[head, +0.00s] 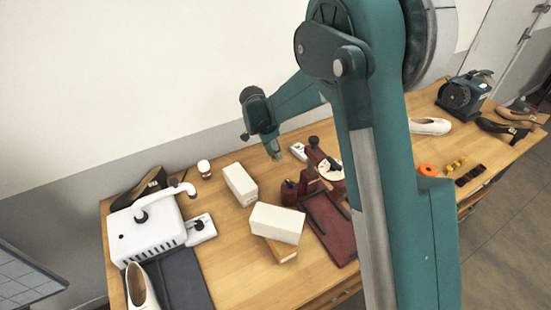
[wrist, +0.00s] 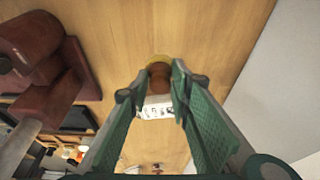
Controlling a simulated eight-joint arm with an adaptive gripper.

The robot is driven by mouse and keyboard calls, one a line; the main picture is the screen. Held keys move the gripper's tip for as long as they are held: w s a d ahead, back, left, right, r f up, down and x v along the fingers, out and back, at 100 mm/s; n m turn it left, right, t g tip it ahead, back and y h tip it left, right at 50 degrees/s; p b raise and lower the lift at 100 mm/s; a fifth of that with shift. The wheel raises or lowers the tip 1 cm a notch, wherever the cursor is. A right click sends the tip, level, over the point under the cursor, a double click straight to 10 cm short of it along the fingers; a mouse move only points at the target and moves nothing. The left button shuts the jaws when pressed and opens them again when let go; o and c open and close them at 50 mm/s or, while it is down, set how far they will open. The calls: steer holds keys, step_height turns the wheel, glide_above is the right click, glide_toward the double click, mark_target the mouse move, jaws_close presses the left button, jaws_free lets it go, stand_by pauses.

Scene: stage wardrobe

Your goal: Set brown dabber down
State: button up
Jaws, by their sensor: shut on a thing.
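The brown dabber (wrist: 159,80) is between the fingertips of my gripper (wrist: 157,85) in the wrist view, with a yellow rim at its far end. My gripper is shut on it. Bare wooden table top (wrist: 190,30) shows beyond the dabber; I cannot tell whether the dabber touches it. In the head view my gripper (head: 274,149) is low over the back part of the table, left of the dark red machine. The dabber is too small there to make out clearly.
The dark red machine (head: 325,213) stands close to my gripper, with a small white device (head: 298,151) behind it. Cream boxes (head: 240,184) (head: 277,222) stand in front. A white-lidded jar (head: 204,168) and a white machine (head: 145,231) are at left. Bare wood lies around the jar.

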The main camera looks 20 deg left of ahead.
steer(key=shift+f, duration=0.1)
steer(key=shift+f, duration=1.8)
steer(key=shift+f, duration=0.15)
steer(key=o, duration=0.8)
steer(key=shift+c, duration=0.2)
steer(key=shift+r, duration=0.2)
steer(key=v, duration=1.2)
